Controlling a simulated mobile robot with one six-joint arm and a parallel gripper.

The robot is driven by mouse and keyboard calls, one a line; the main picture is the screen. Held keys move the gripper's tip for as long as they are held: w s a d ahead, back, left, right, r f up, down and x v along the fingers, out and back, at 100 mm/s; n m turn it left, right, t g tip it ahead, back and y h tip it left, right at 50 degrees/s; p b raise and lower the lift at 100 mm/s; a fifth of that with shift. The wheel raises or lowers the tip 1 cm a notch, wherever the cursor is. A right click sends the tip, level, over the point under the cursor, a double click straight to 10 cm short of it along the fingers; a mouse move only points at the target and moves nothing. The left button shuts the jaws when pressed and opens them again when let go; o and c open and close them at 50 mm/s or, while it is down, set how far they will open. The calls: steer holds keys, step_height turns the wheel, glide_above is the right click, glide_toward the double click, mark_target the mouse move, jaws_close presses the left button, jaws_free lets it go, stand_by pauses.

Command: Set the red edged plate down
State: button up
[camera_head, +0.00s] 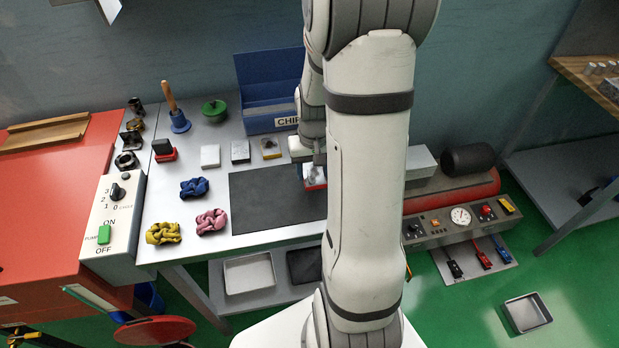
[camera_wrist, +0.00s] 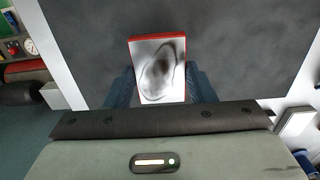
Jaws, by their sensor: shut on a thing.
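The red edged plate (camera_wrist: 158,72) is a small pale grey piece with a dark oval smudge on its face and a red strip along its far edge. In the wrist view my gripper (camera_wrist: 161,88) is shut on it, with a blue finger at each side. In the head view the plate (camera_head: 315,178) shows partly at my gripper (camera_head: 309,160), with the rest hidden behind my arm. It is over the right part of the dark mat (camera_head: 265,205) on the grey cart top. I cannot tell whether it touches the mat.
Three small blocks (camera_head: 240,151) stand behind the mat, with a blue bin (camera_head: 270,85) farther back. Blue (camera_head: 194,187), pink (camera_head: 211,221) and yellow (camera_head: 163,232) knotted cloths lie left of it. The mat's left and middle are clear.

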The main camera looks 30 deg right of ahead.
mark_target(313, 174)
steer(key=shift+f, duration=1.75)
steer(key=shift+f, duration=0.15)
steer(key=o, duration=1.4)
steer(key=shift+s, duration=0.1)
